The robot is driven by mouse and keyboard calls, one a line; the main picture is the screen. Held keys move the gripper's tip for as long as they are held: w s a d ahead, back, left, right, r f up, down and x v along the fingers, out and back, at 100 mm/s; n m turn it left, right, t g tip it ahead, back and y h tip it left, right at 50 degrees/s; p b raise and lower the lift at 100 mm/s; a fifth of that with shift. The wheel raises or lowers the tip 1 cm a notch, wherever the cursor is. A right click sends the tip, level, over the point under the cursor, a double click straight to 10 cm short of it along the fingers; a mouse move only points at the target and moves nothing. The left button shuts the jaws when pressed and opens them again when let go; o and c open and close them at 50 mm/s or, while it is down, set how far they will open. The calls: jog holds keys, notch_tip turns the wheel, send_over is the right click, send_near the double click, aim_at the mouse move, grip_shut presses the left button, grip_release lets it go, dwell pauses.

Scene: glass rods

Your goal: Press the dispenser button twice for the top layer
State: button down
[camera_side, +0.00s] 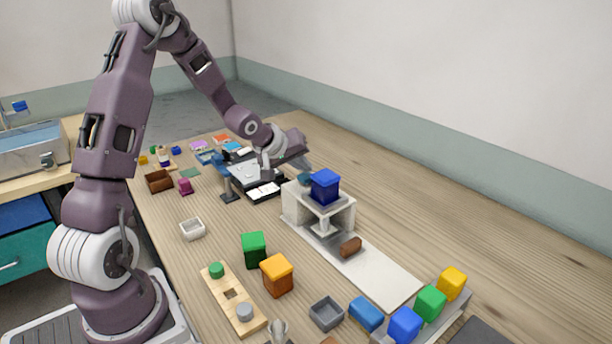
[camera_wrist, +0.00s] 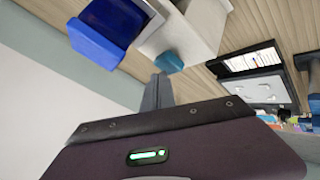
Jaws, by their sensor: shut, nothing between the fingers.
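The dispenser (camera_side: 290,205) is a white stand with a dark blue block-shaped hopper (camera_side: 325,187) on top; the hopper also shows at the top of the wrist view (camera_wrist: 103,30). A teal-blue button (camera_side: 304,179) sits on the dispenser's far left side; it also shows in the wrist view (camera_wrist: 169,62). My gripper (camera_side: 304,166) is shut and empty, with its fingertips close to the button. In the wrist view the closed fingers (camera_wrist: 158,92) reach toward the button; I cannot tell whether they touch it.
The white strip (camera_side: 385,280) runs toward the front right. Green (camera_side: 254,249) and orange (camera_side: 277,276) blocks stand left of it, near a wooden peg board (camera_side: 222,290). Several coloured blocks fill the front right. A black-and-white device (camera_side: 262,192) stands behind the dispenser. The table right of it is clear.

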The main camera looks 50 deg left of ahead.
aim_at(303, 177)
jog(key=shift+f, duration=0.75)
dwell(0.7)
jog(key=shift+r, duration=1.15)
jog(key=shift+r, duration=0.1)
notch_tip(303, 177, up, 3)
jog(key=shift+a+r, duration=0.1)
jog(key=shift+r, duration=0.85)
